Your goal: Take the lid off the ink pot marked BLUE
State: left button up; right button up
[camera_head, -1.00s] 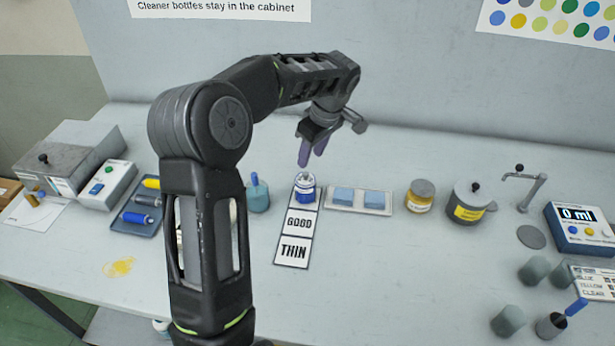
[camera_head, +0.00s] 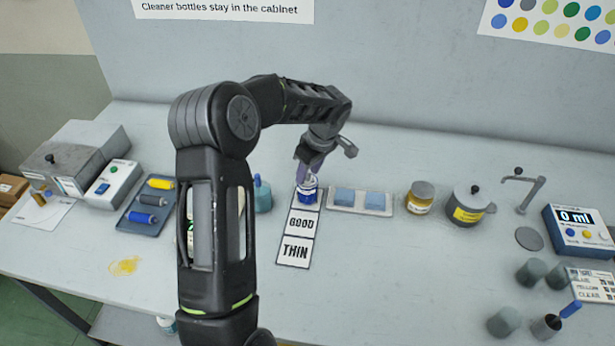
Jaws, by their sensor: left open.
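The blue ink pot (camera_head: 307,194), a small jar with a blue and white body, stands upright on the top square of a white card strip (camera_head: 301,223) whose lower squares read GOOD and THIN. Its label is too small to read. My left gripper (camera_head: 307,173) points down right over the pot, its open fingers at the height of the pot's top. The fingers partly hide the lid, and I cannot tell whether they touch it. My right gripper is not in view.
Right of the pot stand a tray (camera_head: 342,209) with two blue sponges, a yellow-labelled jar (camera_head: 420,198) and a lidded grey pot (camera_head: 468,207). A teal pot (camera_head: 263,195) stands close left. A roller tray (camera_head: 133,220) lies further left. The front middle is clear.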

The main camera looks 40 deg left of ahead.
pick_arm(q)
jog(key=shift+f, duration=0.15)
jog(key=shift+c, duration=0.3)
grip_shut()
dwell(0.4)
